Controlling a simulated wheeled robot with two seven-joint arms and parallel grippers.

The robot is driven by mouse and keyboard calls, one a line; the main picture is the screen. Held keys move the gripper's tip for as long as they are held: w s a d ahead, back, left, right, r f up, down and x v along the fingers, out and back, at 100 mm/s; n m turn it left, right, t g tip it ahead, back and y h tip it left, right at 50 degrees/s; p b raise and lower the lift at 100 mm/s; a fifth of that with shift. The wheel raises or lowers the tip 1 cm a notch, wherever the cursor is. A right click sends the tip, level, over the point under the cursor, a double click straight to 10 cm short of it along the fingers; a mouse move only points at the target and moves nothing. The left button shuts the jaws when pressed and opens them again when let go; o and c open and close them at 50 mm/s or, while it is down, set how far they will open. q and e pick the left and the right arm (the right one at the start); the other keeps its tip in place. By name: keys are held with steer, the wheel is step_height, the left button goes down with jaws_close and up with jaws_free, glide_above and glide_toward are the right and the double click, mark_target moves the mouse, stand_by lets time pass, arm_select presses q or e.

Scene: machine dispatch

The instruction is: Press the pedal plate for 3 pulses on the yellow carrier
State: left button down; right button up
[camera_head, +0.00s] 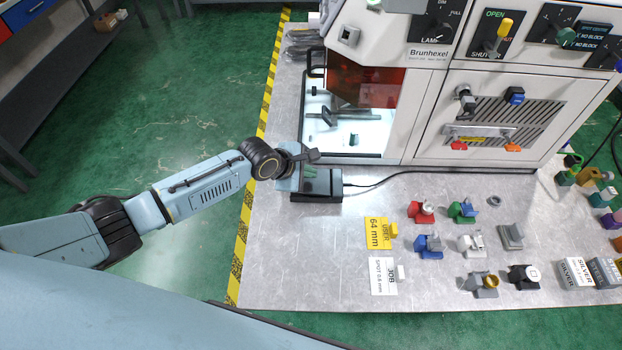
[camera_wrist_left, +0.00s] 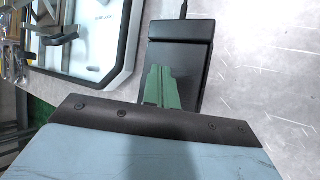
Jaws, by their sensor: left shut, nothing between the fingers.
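The black pedal plate (camera_head: 325,188) lies on the metal table in front of the machine, with a cable at its back. In the left wrist view the pedal plate (camera_wrist_left: 182,58) is partly hidden by my shut fingers. My left gripper (camera_head: 311,173) is over the plate. Its greenish fingers (camera_wrist_left: 163,88) are together with nothing between them. I cannot tell whether they touch the plate. I cannot clearly make out a yellow carrier. A small green piece (camera_head: 354,140) sits in the lit chamber of the machine. My right gripper is not in view.
The machine (camera_head: 432,120) stands behind the plate. Several coloured parts, such as a red one (camera_head: 421,212) and a blue one (camera_head: 429,245), stand on the table at right. The table left of the card is clear.

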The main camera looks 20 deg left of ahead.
mark_target(310, 182)
arm_select(q)
steer(key=shift+f, duration=0.3)
steer(key=shift+s+a+f, duration=0.1)
steer(key=shift+s+f, duration=0.05)
steer(key=shift+f, duration=0.6)
stand_by(0.8)
steer(key=shift+r, duration=0.1)
steer(key=shift+r+p, duration=1)
steer(key=shift+p, duration=0.05)
steer(key=shift+r, duration=0.1)
steer(key=r+p, duration=0.1)
steer(key=p, duration=0.1)
steer(key=r+p, duration=0.4)
steer(key=shift+w+d, duration=0.2)
steer(key=shift+d, duration=0.15)
steer(key=shift+f, duration=0.1)
stand_by(1.8)
